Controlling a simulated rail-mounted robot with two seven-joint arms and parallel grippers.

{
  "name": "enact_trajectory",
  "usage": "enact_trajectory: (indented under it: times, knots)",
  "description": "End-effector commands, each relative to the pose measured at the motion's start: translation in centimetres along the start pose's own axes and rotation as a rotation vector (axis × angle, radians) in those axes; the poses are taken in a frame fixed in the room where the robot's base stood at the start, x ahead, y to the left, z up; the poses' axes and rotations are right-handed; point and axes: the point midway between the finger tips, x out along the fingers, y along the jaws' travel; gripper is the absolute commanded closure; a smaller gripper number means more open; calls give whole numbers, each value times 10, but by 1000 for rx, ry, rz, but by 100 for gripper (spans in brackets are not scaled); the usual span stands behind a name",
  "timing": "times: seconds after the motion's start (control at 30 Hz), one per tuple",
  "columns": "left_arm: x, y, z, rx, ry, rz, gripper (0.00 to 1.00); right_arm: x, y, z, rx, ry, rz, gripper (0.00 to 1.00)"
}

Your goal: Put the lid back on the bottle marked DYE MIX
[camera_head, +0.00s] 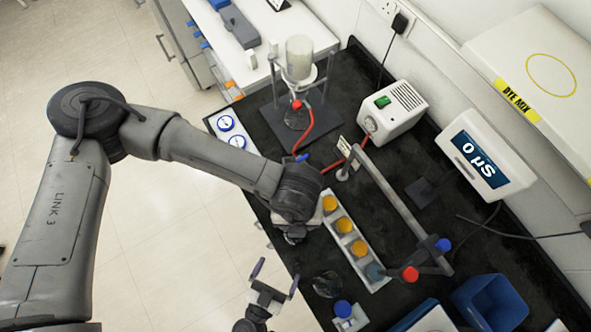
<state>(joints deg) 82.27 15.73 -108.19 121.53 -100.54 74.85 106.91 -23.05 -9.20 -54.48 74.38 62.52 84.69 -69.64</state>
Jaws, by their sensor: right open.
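The words DYE MIX stand on a yellow strip (517,101) on a white surface at the upper right, beside a drawn yellow ring (551,75). I cannot make out a bottle with that marking. A pale rack (372,284) holds several round items, with yellow tops (344,225) and a blue-grey one (375,271) at its near end. A blue cap-like piece (342,308) sits on a small white block. My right gripper (275,277) is open and empty at the bench's front edge. My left gripper (293,236) is mostly hidden under its wrist, by the rack's far end.
A grey bar stand (400,205) with red and blue knobs runs right of the rack. A blue bin (490,303) stands at the lower right. A white box (393,112), a display (486,160) and a glass vessel on a stand (299,60) are farther back.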

Motion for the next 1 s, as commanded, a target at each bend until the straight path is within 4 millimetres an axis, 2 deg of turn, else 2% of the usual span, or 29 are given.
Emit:
enact_trajectory:
  times: [0.37,0.47,0.8,1.0]
  knots:
    - [0,0,0,2,0,0,74,6,0,0,2,2,-1,0]
    - [0,0,0,2,0,0,74,16,0,0,2,3,-1,0]
    - [0,0,0,2,0,0,74,72,0,-1,2,5,-2,0]
    - [0,0,0,2,0,0,74,98,0,-1,2,3,-3,0]
